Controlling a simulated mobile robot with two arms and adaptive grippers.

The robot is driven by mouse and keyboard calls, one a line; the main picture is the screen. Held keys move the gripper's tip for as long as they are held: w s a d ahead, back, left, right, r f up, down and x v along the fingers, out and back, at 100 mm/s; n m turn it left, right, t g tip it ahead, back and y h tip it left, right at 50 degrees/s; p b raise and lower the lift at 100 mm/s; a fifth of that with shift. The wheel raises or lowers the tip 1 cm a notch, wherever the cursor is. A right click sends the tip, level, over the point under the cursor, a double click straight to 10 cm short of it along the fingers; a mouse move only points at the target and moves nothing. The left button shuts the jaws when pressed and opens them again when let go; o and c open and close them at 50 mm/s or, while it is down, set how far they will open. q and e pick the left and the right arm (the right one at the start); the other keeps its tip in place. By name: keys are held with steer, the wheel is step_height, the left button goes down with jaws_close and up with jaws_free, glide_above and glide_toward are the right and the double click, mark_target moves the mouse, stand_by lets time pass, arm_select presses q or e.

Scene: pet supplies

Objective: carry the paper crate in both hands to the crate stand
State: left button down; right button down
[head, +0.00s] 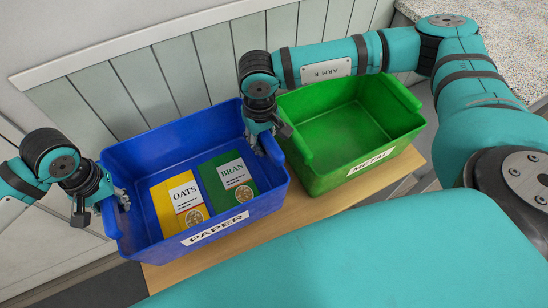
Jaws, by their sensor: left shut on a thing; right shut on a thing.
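The paper crate (138,240) is a blue open bin with a white PAPER label on its front wall. It holds a yellow OATS box (180,203) and a green BRAN box (229,180), lying side by side. My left gripper (120,202) is shut on the crate's left end wall. My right gripper (262,146) is shut on the crate's right end wall, beside the green bin. The crate appears to be over the wooden surface; I cannot tell whether it touches it. I cannot make out a separate crate stand.
A green METAL crate (318,182), empty, stands close to the right of the paper crate on a wooden bench (170,276). A panelled wall (160,85) is right behind both crates. A speckled counter (506,45) is at the upper right.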

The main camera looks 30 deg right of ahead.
mark_target(128, 214)
arm_select(q)
steer(key=shift+a+f, duration=0.3)
steer(key=shift+f, duration=0.3)
arm_select(e)
steer(key=shift+d+f, duration=0.25)
steer(key=shift+f, duration=0.3)
